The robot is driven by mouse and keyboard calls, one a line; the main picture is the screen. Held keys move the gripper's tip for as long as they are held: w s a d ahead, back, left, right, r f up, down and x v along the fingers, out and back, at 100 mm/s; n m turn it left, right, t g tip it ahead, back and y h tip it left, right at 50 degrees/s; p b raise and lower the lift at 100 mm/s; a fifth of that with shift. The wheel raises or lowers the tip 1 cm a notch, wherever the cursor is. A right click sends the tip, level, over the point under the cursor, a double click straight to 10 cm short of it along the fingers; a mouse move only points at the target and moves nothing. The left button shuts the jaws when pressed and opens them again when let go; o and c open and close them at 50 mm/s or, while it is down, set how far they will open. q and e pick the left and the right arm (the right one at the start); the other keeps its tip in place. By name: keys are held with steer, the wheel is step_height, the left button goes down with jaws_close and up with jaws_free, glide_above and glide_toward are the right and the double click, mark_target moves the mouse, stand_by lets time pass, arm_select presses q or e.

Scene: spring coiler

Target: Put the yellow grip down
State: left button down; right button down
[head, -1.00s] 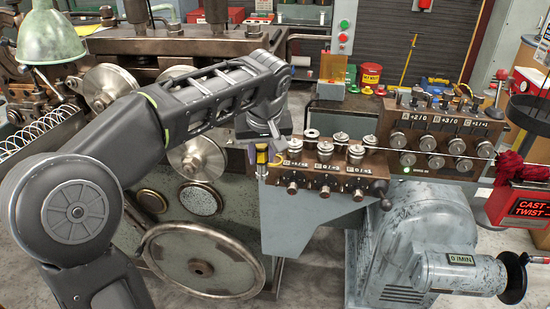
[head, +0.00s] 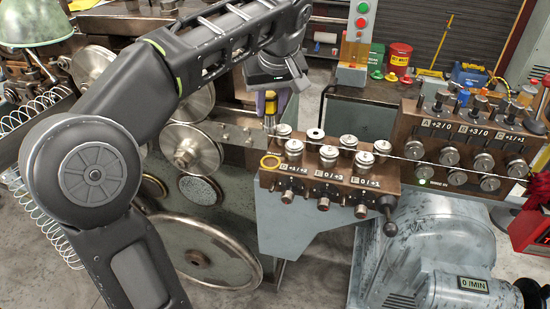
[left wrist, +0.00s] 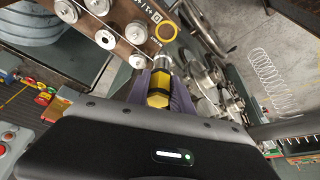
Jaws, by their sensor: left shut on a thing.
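My left gripper (head: 270,106) is shut on the yellow grip (head: 270,101), a yellow and black handle. In the left wrist view the grip (left wrist: 158,90) sits between the purple fingers (left wrist: 160,95), with a metal end pointing away from the palm. In the head view the grip is partly covered by the fingers and is behind the left end of the front roller block (head: 330,181). I cannot tell whether its lower end touches anything. My right gripper is not in view.
Steel rollers (head: 349,142) stand on the front block, and a wire passes toward a second roller block (head: 455,150) at right. Large metal discs (head: 189,146) stand at left. A button post (head: 357,40) stands behind.

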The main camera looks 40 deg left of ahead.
mark_target(271, 121)
arm_select(q)
steer(key=shift+s+r, duration=0.1)
steer(key=shift+s, duration=0.05)
step_height(271, 121, down, 6)
steer(key=b, duration=0.5)
steer(key=shift+r, duration=0.15)
steer(key=shift+w+f+p, duration=0.2)
steer(key=shift+p, duration=0.1)
steer(key=shift+s, duration=0.1)
step_height(271, 121, down, 4)
steer(key=shift+f, duration=0.1)
